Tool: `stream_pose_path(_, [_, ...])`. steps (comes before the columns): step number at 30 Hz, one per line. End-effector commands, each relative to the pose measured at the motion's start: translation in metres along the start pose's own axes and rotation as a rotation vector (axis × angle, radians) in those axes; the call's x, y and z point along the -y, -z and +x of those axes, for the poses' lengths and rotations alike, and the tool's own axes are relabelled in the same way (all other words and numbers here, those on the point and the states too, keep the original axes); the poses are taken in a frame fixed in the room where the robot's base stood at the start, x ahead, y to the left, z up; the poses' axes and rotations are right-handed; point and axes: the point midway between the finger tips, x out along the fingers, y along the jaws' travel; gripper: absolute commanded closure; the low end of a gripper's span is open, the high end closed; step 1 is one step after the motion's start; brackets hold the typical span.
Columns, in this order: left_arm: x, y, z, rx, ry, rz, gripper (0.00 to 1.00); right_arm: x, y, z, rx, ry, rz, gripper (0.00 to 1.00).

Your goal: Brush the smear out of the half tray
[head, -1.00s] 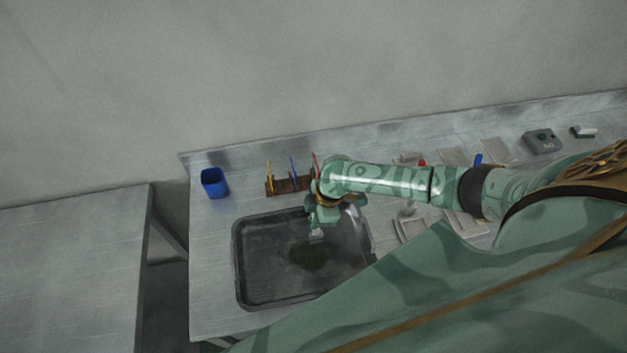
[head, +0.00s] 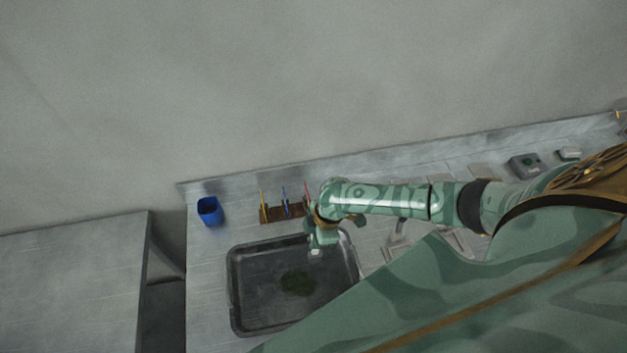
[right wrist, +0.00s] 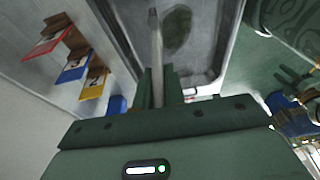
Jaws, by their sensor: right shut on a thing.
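The black half tray (head: 258,262) lies on the metal bench, its near right part hidden by my body. A dark green smear (head: 297,282) is on its floor, right of the middle. The smear also shows in the right wrist view (right wrist: 177,28). My right gripper (head: 320,241) is over the tray's back right corner, behind and to the right of the smear. It is shut on a pale, slim brush (right wrist: 156,60), which points toward the tray. Whether the brush touches the tray floor, I cannot tell. My left gripper is not in view.
A blue cup (head: 209,211) stands at the back left. Grey flat pieces and a grey device (head: 525,166) lie right along the bench. A gap separates another table (head: 75,285) at left.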

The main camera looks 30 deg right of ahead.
Motion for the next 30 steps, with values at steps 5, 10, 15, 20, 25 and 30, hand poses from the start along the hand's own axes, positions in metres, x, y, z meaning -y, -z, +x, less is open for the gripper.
stream_pose_path(5, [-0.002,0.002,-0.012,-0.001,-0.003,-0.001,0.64,-0.003,0.005,-0.016,0.0,-0.002,0.002,1.0])
stream_pose_path(10, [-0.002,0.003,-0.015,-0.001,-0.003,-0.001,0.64,-0.004,0.006,-0.021,0.0,-0.003,0.005,1.0])
stream_pose_path(15, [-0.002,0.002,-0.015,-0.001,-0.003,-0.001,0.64,-0.004,0.006,-0.021,0.0,-0.003,0.006,1.0])
stream_pose_path(20, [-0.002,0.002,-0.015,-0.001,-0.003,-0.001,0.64,-0.004,0.006,-0.021,0.0,-0.003,0.006,1.0])
stream_pose_path(25, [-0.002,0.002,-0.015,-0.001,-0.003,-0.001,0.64,-0.004,0.006,-0.021,0.0,-0.003,0.005,1.0])
stream_pose_path(30, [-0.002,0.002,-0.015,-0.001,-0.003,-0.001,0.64,-0.002,0.011,-0.02,-0.002,-0.002,0.004,1.0])
